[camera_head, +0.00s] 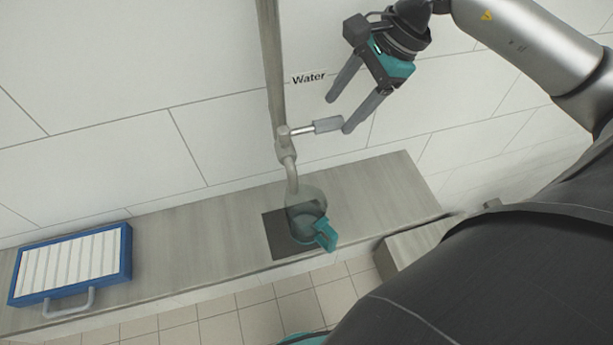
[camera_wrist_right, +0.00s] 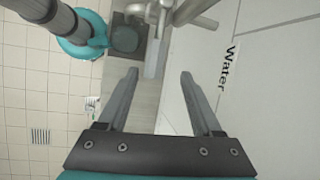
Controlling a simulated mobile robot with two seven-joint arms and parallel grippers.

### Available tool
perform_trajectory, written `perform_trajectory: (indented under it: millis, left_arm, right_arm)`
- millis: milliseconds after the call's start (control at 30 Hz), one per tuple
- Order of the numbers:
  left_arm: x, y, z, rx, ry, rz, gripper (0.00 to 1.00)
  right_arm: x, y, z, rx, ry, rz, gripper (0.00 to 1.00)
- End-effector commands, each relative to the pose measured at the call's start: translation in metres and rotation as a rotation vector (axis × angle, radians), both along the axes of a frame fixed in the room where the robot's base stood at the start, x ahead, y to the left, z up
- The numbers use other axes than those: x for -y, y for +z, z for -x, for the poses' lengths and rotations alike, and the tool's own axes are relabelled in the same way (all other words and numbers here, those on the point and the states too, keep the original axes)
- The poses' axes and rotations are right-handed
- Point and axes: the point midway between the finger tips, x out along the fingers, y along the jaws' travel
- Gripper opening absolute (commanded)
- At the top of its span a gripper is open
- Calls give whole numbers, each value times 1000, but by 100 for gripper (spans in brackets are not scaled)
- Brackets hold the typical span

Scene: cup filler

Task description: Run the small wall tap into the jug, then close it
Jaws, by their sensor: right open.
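The small wall tap (camera_head: 284,148) hangs on a vertical pipe beside the "Water" label. Its lever (camera_head: 328,124) sticks out to the right. Its spout (camera_head: 291,178) curves down over the clear jug (camera_head: 304,208), which has a teal handle (camera_head: 325,235). The jug stands upright on a dark square mat (camera_head: 279,245). I see no clear stream, and the level in the jug is hard to tell. My right gripper (camera_head: 339,115) is open, with its fingertips close to the lever's outer end; contact is unclear. It also shows in the right wrist view (camera_wrist_right: 159,72). My left gripper is not in view.
A grey shelf (camera_head: 180,232) runs along the tiled wall. A blue tray (camera_head: 126,268) with white slats and a grey handle lies at its left end. The shelf between tray and mat is clear. The "Water" label (camera_head: 309,78) is on the wall behind my right gripper.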

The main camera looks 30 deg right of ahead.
Motion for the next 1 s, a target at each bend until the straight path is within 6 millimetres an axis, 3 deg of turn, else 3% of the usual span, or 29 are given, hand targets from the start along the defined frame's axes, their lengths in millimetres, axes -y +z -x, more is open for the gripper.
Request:
perform_trajectory:
  millis: [367, 700, 1000]
  left_arm:
    - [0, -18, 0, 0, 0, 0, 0]
    - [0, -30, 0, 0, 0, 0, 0]
    - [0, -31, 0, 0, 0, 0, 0]
  right_arm:
    - [22, 53, 14, 4, -1, 3, 67]
    - [44, 114, 29, 5, -3, 2, 67]
    - [49, 127, 33, 3, 0, 1, 67]
